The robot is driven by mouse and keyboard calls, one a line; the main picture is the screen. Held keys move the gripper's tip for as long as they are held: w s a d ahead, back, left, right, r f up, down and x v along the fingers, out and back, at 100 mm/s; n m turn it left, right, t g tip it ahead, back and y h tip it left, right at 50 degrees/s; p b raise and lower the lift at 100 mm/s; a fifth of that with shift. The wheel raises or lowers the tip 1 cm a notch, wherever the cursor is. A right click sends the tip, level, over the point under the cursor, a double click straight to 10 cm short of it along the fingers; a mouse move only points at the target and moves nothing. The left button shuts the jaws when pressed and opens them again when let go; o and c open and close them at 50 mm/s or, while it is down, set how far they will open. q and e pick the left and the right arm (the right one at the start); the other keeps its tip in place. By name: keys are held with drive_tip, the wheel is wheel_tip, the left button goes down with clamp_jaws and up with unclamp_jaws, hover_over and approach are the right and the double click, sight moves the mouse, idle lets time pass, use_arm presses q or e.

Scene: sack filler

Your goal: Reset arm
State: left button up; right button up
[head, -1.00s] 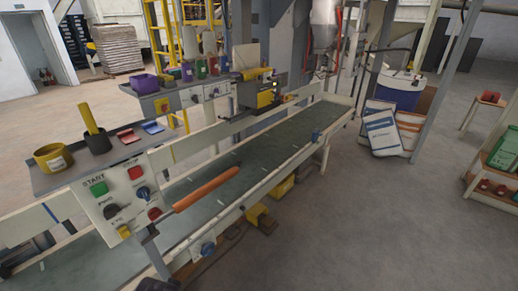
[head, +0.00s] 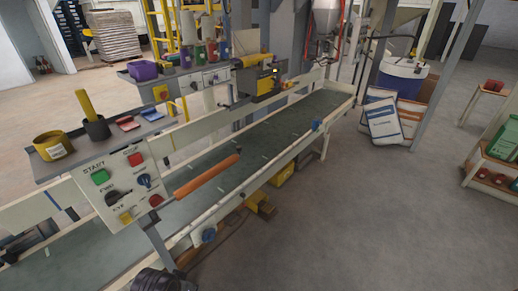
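Neither of my grippers can be made out in the head view. The control panel (head: 122,186) stands at the left, with a green START button (head: 99,177), a red STOP button (head: 135,160) and several knobs. An orange bar (head: 207,175) slants beside the panel, over the near part of the conveyor. The green conveyor belt (head: 262,147) runs from lower left to upper right between pale rails, with no sack on it. A dark ribbed object (head: 160,280) is cut off at the bottom edge; I cannot tell what it is.
Printed sacks (head: 383,122) lean near a blue-white drum (head: 402,78). A rack (head: 487,174) stands right. Floor between is clear.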

use_arm(q)
drive_tip(key=s+a+f+g, duration=0.1)
drive_tip(key=s+f, duration=0.1)
drive_tip(key=f, duration=1.3)
drive_tip(key=s+a+f, duration=0.1)
drive_tip(key=s+f, duration=0.2)
drive_tip(key=f, duration=1.3)
drive_tip(key=s+a+f, duration=0.2)
drive_tip(key=s+f, duration=0.6)
drive_tip(key=s, duration=0.2)
drive_tip(key=s+a+f+g, duration=0.1)
drive_tip(key=s+a+f, duration=0.2)
drive_tip(key=s+f, duration=0.6)
drive_tip(key=shift+s+a+m+y, duration=0.2)
drive_tip(key=shift+s+m+y, duration=0.1)
drive_tip(key=shift+s, duration=0.1)
drive_tip(key=shift+s, duration=0.1)
